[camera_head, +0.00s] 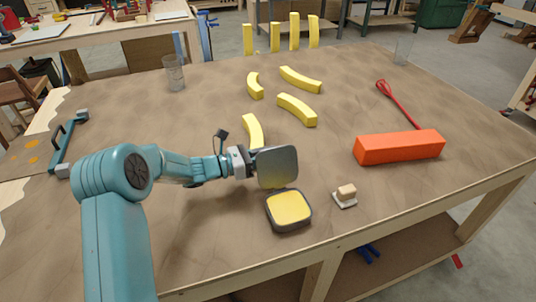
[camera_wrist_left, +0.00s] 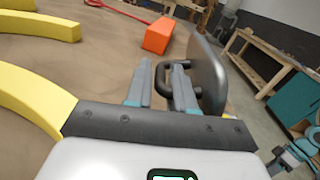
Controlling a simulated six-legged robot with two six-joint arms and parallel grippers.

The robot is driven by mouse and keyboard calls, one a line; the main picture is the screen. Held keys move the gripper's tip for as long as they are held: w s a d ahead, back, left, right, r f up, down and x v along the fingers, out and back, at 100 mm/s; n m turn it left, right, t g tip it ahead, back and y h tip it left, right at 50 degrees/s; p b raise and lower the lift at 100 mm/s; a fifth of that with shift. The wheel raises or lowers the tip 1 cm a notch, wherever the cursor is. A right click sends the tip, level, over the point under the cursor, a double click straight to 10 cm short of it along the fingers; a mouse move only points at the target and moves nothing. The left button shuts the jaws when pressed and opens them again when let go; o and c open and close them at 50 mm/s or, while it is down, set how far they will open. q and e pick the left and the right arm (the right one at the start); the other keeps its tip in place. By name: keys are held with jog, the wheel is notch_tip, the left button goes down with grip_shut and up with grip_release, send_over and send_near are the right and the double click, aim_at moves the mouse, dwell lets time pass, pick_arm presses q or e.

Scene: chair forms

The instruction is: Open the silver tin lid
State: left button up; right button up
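The tin (camera_head: 289,226) sits near the table's front edge, dark-sided with rounded corners, its yellow inside showing. Its silver-grey lid (camera_head: 278,167) stands nearly upright at the tin's back edge; whether a hinge joins them is hidden. My left gripper (camera_head: 251,163) is behind and left of the lid. In the left wrist view, the lid (camera_wrist_left: 207,75) is seen edge-on with a dark loop handle (camera_wrist_left: 163,72). The fingers of my left gripper (camera_wrist_left: 161,86) lie on either side of the handle's bar, closed about it. My right gripper is in no view.
A small pale block on a white base (camera_head: 345,196) lies right of the tin. An orange block (camera_head: 399,147) and red whisk (camera_head: 398,103) lie farther right. Several yellow curved pieces (camera_head: 297,109) lie behind. A clear glass (camera_head: 174,73) stands back left.

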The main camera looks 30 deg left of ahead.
pick_arm(q)
grip_shut()
jog(key=shift+b, duration=0.4)
jog(key=shift+s+d+r+m+b, duration=0.2)
jog(key=shift+s+d+m+b, duration=0.2)
jog(key=shift+m+b, duration=0.65)
jog(key=shift+s+d+r+b, duration=0.1)
jog(key=shift+d+r+b, duration=0.1)
jog(key=shift+r+b, duration=0.25)
grip_release()
jog(key=shift+a, duration=0.1)
